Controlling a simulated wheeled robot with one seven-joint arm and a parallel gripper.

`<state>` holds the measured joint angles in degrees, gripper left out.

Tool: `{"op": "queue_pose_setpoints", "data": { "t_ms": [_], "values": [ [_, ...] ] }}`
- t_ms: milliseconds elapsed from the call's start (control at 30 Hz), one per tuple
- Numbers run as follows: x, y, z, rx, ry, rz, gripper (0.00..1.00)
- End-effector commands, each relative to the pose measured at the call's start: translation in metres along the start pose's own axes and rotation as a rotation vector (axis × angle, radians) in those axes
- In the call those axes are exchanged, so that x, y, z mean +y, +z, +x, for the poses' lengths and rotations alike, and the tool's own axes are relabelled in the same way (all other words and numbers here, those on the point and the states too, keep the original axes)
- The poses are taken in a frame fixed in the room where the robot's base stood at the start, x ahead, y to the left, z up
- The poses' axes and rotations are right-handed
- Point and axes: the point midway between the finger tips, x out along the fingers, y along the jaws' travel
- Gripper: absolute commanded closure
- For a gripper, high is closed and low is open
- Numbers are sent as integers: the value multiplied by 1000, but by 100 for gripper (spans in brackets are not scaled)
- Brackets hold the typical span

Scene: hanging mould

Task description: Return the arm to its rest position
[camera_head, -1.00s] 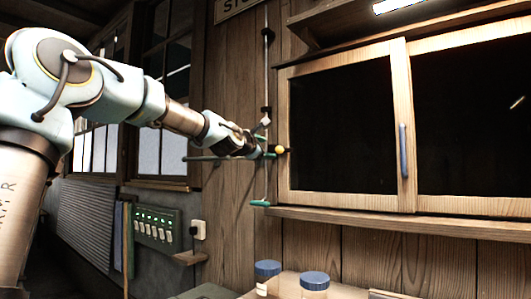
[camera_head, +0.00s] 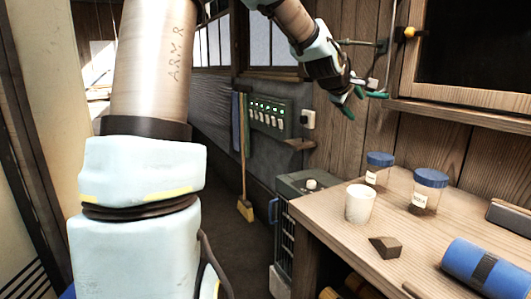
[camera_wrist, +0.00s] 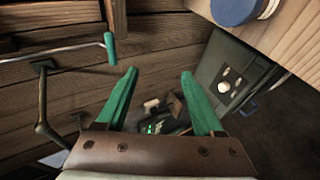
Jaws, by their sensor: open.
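My arm reaches in from the top of the head view. My gripper (camera_head: 350,100) hangs low in front of the plank wall, left of the wall cabinet (camera_head: 447,109). Its two green fingers are spread apart with nothing between them in the wrist view (camera_wrist: 160,85). A thin metal rod with a green handle (camera_wrist: 110,48) is close to the left finger in the wrist view, apart from it. The cabinet's yellow knob (camera_head: 410,32) is up and right of my gripper.
A wooden counter (camera_head: 330,222) at right carries a white cup (camera_head: 360,204), two blue-lidded jars (camera_head: 430,190) and a blue roll (camera_head: 485,268). A green switch panel (camera_head: 270,118) and a broom (camera_head: 244,208) are on the left. The floor (camera_head: 240,255) between is clear.

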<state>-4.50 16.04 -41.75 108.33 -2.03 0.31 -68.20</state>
Motion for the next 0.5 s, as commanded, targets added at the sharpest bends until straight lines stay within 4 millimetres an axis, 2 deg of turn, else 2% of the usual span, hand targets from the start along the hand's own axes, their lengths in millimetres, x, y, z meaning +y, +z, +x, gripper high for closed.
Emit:
{"op": "queue_pose_setpoints", "data": {
  "t_ms": [33, 133, 200, 267, 400, 500],
  "values": [
    [-36, -9, -7, 16, -83, 87, 31],
    [-104, -28, -26, 21, -245, 255, 31],
    [-151, -39, -45, 6, -357, 360, 31],
    [-190, -47, -65, -19, -449, 441, 31],
    [-273, -57, -122, -120, -644, 600, 31],
    [-321, -54, -164, -216, -748, 680, 31]
  ]
}}
